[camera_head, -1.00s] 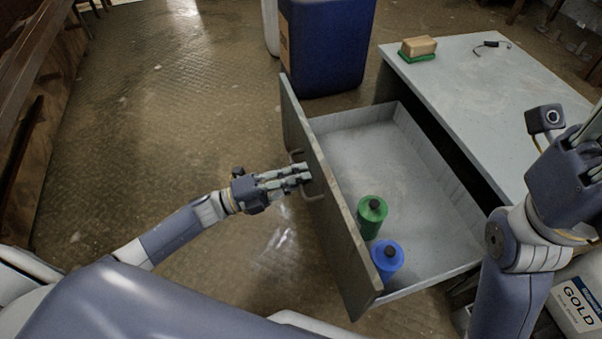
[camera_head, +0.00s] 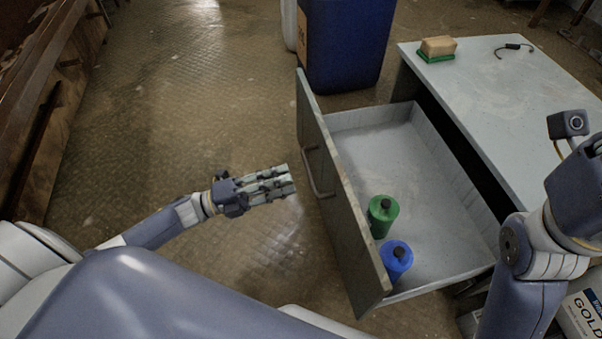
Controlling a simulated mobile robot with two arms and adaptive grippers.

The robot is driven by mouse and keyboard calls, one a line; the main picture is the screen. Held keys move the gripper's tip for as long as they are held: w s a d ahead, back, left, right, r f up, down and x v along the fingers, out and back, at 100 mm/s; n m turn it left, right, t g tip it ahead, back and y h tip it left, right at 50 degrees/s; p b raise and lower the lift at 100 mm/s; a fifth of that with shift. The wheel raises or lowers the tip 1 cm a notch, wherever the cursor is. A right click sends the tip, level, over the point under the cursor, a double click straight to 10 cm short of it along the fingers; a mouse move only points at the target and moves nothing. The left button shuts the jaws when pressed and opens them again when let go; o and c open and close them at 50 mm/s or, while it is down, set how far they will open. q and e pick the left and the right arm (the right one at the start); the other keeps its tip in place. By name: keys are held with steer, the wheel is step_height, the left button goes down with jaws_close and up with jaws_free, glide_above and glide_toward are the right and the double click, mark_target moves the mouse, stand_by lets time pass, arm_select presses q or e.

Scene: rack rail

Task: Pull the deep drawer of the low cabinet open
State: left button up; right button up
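The low cabinet (camera_head: 500,110) stands at the right with a pale grey top. Its deep drawer (camera_head: 370,160) is pulled well out to the left. A green bottle (camera_head: 383,217) and a blue bottle (camera_head: 396,261) stand inside at the drawer's near end. The drawer's bar handle (camera_head: 314,172) is on its front panel. My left gripper (camera_head: 288,181) is left of the handle, apart from it, with its fingers extended and nothing in them. How far its fingers are parted is hard to see. My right arm is at the right edge, its fingers out of the picture.
A sponge (camera_head: 437,47) and a small black curved item (camera_head: 514,48) lie on the cabinet top. A big blue container (camera_head: 345,45) stands behind the drawer. A white container labelled GOLD (camera_head: 585,305) is at lower right. The floor left of the drawer is clear.

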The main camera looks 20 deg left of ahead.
arm_select(q)
steer(key=shift+v, duration=2.25)
steer(key=shift+r, duration=0.1)
